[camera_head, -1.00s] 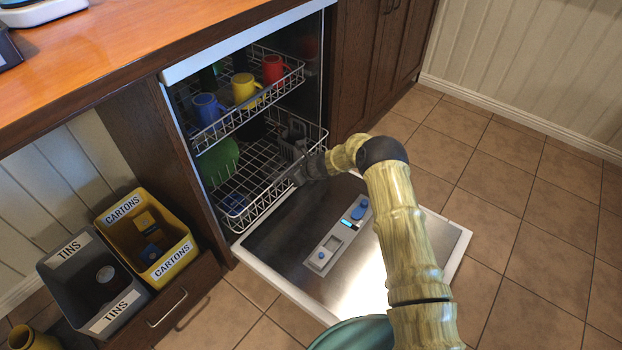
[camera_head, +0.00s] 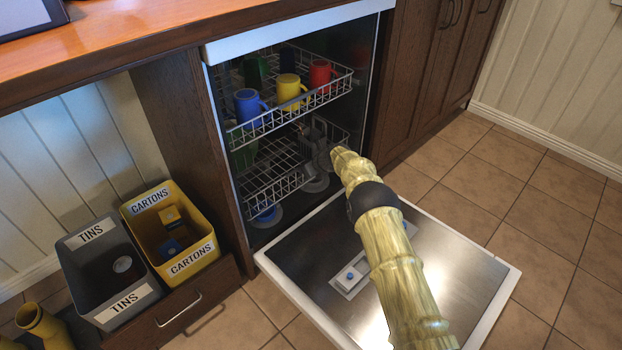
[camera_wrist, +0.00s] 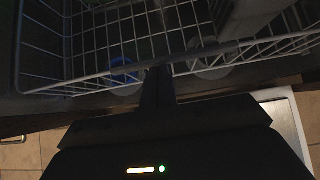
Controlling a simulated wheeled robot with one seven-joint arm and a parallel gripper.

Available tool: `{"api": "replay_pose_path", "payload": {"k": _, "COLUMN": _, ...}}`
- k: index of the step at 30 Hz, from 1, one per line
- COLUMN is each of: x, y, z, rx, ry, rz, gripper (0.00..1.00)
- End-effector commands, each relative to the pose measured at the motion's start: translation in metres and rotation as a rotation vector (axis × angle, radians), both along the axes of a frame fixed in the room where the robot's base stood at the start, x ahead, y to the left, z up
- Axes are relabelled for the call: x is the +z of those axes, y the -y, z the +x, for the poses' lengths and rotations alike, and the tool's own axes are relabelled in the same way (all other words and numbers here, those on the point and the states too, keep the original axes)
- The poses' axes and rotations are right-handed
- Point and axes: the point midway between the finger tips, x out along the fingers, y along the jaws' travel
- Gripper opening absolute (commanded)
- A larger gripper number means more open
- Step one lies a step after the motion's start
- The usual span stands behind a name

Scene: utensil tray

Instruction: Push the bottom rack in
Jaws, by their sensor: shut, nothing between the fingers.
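The bottom rack (camera_head: 272,186) is a white wire basket in the open dishwasher. Its front now sits about at the cabinet opening, behind the lowered door (camera_head: 440,260). My gripper (camera_head: 310,160) reaches in at the rack's front right side, small and dark in the head view. In the wrist view my shut, empty gripper (camera_wrist: 158,75) is at the front rim of the bottom rack (camera_wrist: 95,78); it looks to be touching, but exact contact is hard to tell. A green item (camera_head: 243,155) stands at the rack's left.
The upper rack (camera_head: 290,115) above holds a blue mug (camera_head: 248,107), a yellow mug (camera_head: 291,91) and a red mug (camera_head: 321,75). A grey tins bin (camera_head: 105,270) and a yellow cartons bin (camera_head: 172,235) stand at the left. The tiled floor at right is clear.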

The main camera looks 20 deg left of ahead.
Motion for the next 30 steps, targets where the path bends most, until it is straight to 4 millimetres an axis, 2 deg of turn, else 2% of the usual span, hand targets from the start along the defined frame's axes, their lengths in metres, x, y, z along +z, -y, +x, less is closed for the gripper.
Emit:
{"api": "replay_pose_path", "payload": {"k": 1, "x": -0.005, "y": -0.003, "z": 0.002, "rx": 0.002, "ry": 0.004, "rz": -0.001, "gripper": 0.00}}
{"api": "replay_pose_path", "payload": {"k": 16, "x": 0.002, "y": -0.018, "z": 0.008, "rx": -0.001, "ry": 0.006, "rz": 0.006, "gripper": 0.00}}
{"api": "replay_pose_path", "payload": {"k": 30, "x": 0.007, "y": -0.020, "z": 0.007, "rx": 0.001, "ry": 0.007, "rz": 0.014, "gripper": 0.00}}
